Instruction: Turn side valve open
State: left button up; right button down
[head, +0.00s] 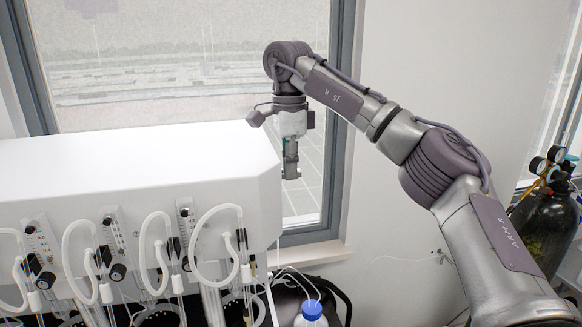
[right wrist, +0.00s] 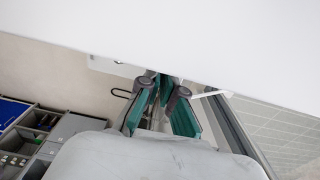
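The white distiller housing (head: 150,170) fills the left of the head view. No side valve can be made out with certainty. In the right wrist view, a thin white lever-like part (right wrist: 212,94) shows just below the housing's edge, right of the fingertips. My right gripper (head: 291,172) points down beside the housing's right end, near its upper corner. In the right wrist view my right gripper (right wrist: 166,85) shows green-padded fingers that draw close together towards the tips. Whether they are open or shut is unclear, and no held thing is visible. My left gripper is out of view.
White tube loops (head: 215,245) and flow meters with black knobs (head: 110,245) line the housing's front. A blue-capped bottle (head: 311,312) stands below at the right. The window (head: 190,60) is behind. A dark gas cylinder (head: 548,225) with gauges stands at the far right.

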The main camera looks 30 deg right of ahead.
jog(key=shift+f, duration=0.1)
jog(key=c, duration=1.4)
grip_release()
jog(key=shift+o, duration=0.2)
jog(key=shift+r, duration=0.2)
jog(key=shift+a+r, duration=0.15)
jog(key=shift+r, duration=3.75)
